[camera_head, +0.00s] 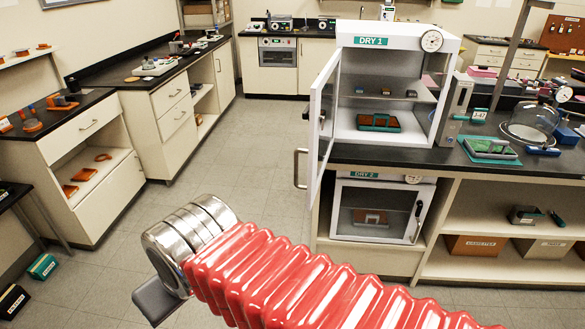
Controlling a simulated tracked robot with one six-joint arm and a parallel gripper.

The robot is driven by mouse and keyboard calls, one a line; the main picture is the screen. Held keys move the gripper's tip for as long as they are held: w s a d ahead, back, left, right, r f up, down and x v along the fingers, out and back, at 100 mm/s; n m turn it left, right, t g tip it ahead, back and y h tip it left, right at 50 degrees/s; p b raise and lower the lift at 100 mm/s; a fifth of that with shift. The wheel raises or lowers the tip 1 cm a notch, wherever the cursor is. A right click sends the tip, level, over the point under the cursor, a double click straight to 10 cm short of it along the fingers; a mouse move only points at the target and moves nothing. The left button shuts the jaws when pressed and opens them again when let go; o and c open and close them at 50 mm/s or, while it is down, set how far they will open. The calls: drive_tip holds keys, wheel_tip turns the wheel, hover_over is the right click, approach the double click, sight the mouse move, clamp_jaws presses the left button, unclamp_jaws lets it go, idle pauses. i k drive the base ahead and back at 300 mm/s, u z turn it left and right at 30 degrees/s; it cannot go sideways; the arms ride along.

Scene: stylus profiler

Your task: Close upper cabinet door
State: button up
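The upper cabinet, labelled DRY 1 (374,41), is a white box on the dark counter at centre right. Its glass door (326,110) with a white frame stands open, swung out on the left side toward me. A dark knob (306,114) shows on the door's left side. The lower cabinet, DRY 2 (362,176), sits beneath the counter with its door shut. My gripper (156,300) is at the lower left, in front of and left of the door and apart from it. Only one grey piece shows beyond my silver wrist; its opening is hidden.
DRY 1 holds a shelf with small items and a green-and-orange tray (378,122). A glass dome (533,122) and instruments stand on the counter to the right. The grey floor (225,140) between benches is clear.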

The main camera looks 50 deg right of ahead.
sight(324, 90)
drive_tip(key=u, duration=0.05)
drive_tip(key=i, duration=1)
drive_tip(key=z, duration=0.05)
